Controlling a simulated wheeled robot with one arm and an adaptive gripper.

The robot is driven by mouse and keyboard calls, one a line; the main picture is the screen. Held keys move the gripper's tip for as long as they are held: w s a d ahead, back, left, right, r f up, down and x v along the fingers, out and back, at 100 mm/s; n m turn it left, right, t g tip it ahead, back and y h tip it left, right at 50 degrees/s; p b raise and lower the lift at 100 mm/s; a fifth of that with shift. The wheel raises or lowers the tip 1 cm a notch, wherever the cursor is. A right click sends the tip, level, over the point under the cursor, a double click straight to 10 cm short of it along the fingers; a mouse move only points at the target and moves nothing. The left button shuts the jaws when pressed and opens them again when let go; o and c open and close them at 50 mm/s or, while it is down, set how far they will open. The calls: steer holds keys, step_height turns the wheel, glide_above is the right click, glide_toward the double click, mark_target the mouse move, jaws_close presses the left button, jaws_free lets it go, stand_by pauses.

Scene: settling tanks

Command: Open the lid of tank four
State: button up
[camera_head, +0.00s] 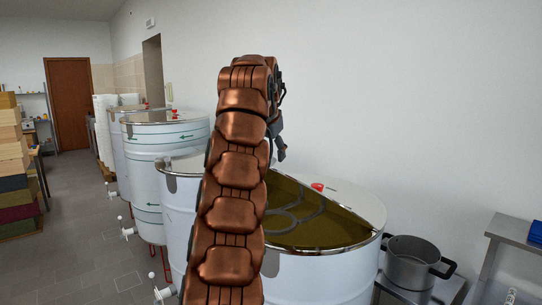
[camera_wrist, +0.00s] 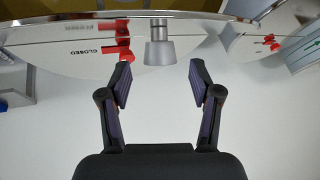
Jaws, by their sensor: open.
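Several steel tanks stand in a row in the head view. The nearest tank (camera_head: 310,275) has an open half showing golden-brown contents, and a pale lid half (camera_head: 352,200) with a red fitting (camera_head: 318,187). No tank number is readable. In the wrist view, a lid (camera_wrist: 75,62) carries a "CLOSED" label and a red catch (camera_wrist: 122,40). A grey cylindrical piece (camera_wrist: 159,52) stands beside the catch. My gripper (camera_wrist: 158,76) is open and empty, its fingertips spread to either side of and just below that piece in the picture. My arm hides part of the tanks in the head view.
Another tank (camera_head: 165,165) stands behind the nearest one. A pot (camera_head: 412,262) sits on a low stand at the right, near a grey table (camera_head: 518,228). A white wall (camera_head: 400,90) runs behind the tanks.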

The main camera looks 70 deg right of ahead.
steer(key=shift+v, duration=0.9)
steer(key=shift+s+a+r, duration=0.1)
steer(key=shift+a, duration=0.4)
steer(key=shift+s+a+r, duration=0.1)
steer(key=shift+a+r, duration=0.05)
steer(key=shift+a, duration=0.3)
steer(key=shift+a+f, duration=0.35)
steer(key=shift+a, duration=0.2)
steer(key=s+a, duration=0.2)
steer(key=a, duration=0.6)
steer(key=shift+a, duration=0.3)
